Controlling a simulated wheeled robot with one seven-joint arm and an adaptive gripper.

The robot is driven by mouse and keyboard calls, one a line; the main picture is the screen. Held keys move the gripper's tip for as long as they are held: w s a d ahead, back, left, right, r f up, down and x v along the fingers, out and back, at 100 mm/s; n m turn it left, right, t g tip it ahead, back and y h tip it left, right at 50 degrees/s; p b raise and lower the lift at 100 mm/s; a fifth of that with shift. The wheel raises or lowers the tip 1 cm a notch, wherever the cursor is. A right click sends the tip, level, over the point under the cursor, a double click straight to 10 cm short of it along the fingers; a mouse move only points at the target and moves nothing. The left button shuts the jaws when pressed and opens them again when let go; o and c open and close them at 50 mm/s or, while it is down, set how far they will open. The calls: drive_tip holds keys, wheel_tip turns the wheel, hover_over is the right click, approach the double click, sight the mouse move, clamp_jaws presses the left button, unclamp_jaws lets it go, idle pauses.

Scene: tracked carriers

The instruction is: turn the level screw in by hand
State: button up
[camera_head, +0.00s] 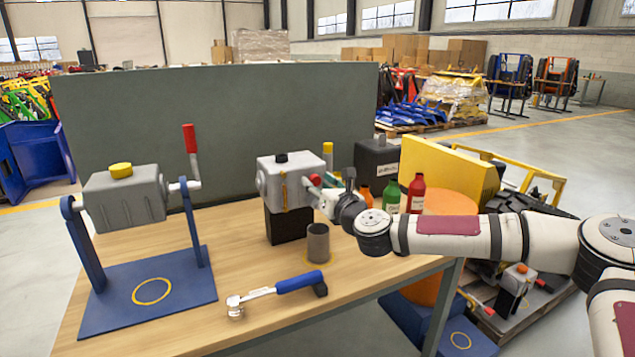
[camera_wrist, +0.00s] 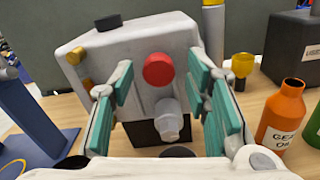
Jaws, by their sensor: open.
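A grey gear housing (camera_head: 268,183) with a black cap (camera_head: 281,157) stands on a black block (camera_head: 288,227) on the bench. Its face fills the middle of the wrist view (camera_wrist: 130,62). On that face are a round red plug (camera_wrist: 158,69) and, below it, a grey hex-headed screw (camera_wrist: 169,122). I cannot tell by marking which is the level screw. My gripper (camera_wrist: 163,80) is open and empty, its teal-padded fingers either side of the red plug, apart from it. In the head view my gripper (camera_head: 327,190) is close to the housing's right side.
A grey cup (camera_head: 318,243) stands below my gripper. A blue-handled wrench (camera_head: 285,286) lies at the bench front. An orange bottle (camera_wrist: 281,115) and a green bottle (camera_head: 392,196) stand right. A blue stand (camera_head: 148,291) carries another gearbox left. A grey panel (camera_head: 220,115) stands behind.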

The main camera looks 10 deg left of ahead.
drive_tip(key=n, duration=0.5)
drive_tip(key=shift+a+r, duration=0.1)
drive_tip(key=shift+r, duration=0.05)
drive_tip(key=shift+n, duration=1.1)
drive_tip(key=n, duration=0.4)
drive_tip(key=shift+n, duration=2.7)
drive_tip(key=n+b, duration=0.1)
drive_tip(key=n, duration=0.2)
drive_tip(key=n+b, duration=0.1)
drive_tip(key=n, duration=0.4)
drive_tip(key=shift+f+b, duration=0.2)
drive_tip(key=shift+b, duration=0.15)
drive_tip(key=shift+n, duration=0.8)
drive_tip(key=shift+r, duration=0.1)
